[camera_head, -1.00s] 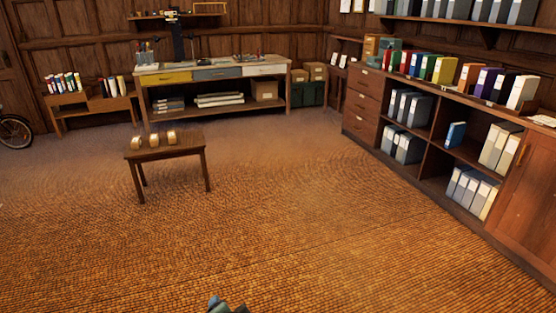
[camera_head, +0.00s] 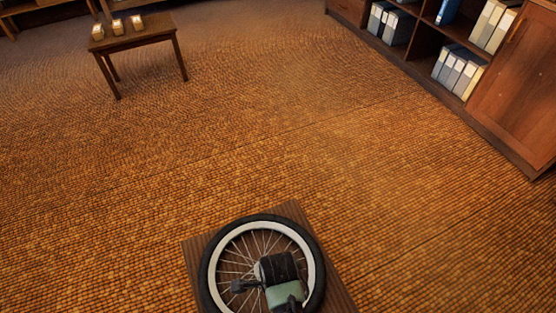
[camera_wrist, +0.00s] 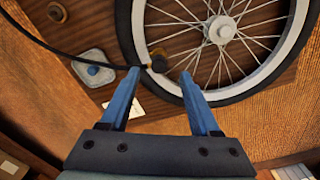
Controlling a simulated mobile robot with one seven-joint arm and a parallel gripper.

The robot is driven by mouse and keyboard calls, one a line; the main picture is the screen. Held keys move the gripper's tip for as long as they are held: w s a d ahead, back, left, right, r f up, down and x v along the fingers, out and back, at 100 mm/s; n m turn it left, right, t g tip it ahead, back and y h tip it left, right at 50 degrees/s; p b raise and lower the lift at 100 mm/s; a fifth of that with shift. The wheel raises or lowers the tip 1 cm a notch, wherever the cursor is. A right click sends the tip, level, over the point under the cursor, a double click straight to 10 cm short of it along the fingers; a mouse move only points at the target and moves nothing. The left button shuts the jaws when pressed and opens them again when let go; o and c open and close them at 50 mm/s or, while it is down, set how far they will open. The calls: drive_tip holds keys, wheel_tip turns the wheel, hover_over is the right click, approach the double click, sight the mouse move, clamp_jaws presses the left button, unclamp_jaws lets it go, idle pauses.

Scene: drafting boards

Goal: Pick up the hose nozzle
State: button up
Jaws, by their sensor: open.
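A thin black hose (camera_wrist: 75,54) enters at the upper left of the wrist view. Nothing is held, and I cannot tell whether a finger touches the hose. In the head view the wheel (camera_head: 212,250) lies flat on a brown ribbed tabletop (camera_head: 193,251). My arm's end covers part of it, and the nozzle cannot be made out there.
A small wooden table (camera_head: 135,38) stands far left, a cabinet (camera_head: 520,95) at right. The floor between is clear.

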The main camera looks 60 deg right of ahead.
wheel_tip(320, 180, down, 5)
drive_tip(key=shift+s+f+b, duration=0.1)
drive_tip(key=shift+b, duration=0.7)
clamp_jaws()
